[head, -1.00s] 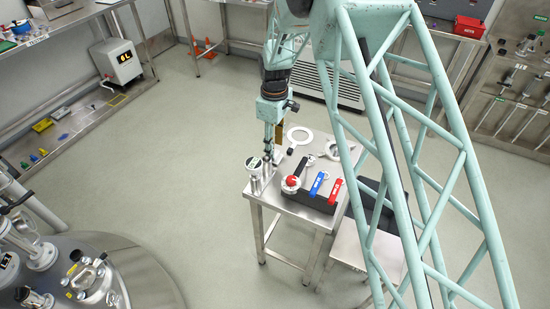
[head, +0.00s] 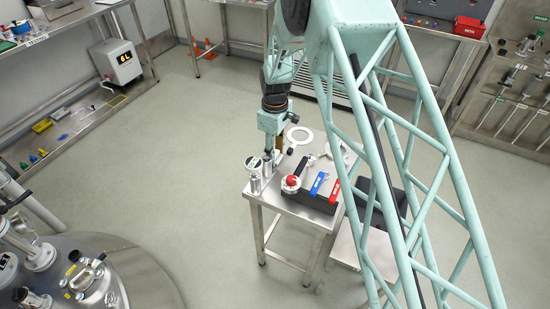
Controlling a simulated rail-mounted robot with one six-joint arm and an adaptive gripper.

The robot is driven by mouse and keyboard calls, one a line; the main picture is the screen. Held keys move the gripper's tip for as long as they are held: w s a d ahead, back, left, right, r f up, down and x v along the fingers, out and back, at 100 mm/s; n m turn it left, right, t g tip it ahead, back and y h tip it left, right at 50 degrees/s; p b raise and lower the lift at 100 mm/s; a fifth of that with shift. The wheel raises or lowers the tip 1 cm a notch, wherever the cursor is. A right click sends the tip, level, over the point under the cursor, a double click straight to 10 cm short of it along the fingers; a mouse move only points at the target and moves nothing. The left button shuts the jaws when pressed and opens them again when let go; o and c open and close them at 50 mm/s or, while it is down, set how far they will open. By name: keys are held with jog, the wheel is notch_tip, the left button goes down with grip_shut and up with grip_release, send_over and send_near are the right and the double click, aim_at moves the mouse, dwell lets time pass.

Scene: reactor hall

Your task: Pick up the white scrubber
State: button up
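My gripper (head: 268,158) points down over the left back part of a small steel table (head: 300,212). It is small and partly hidden by its own wrist, so its opening does not show clearly. I cannot single out the white scrubber with certainty. White things on the table are a flat ring (head: 299,136) at the back, a round white piece with a red knob (head: 291,184) at the front, and a white-topped metal instrument (head: 254,164) close to the gripper's left.
A black block (head: 316,199) on the table carries a blue-handled tool (head: 317,183) and a red-handled tool (head: 335,191). A lower white-topped stand (head: 365,252) adjoins at right. A steel vessel (head: 130,270) stands front left. The floor between is clear.

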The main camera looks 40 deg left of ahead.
dwell(0.4)
jog(key=c, duration=0.5)
jog(key=shift+o, duration=0.2)
jog(key=shift+r, duration=0.1)
jog(key=shift+r+p, duration=0.65)
jog(key=shift+r, duration=4.3)
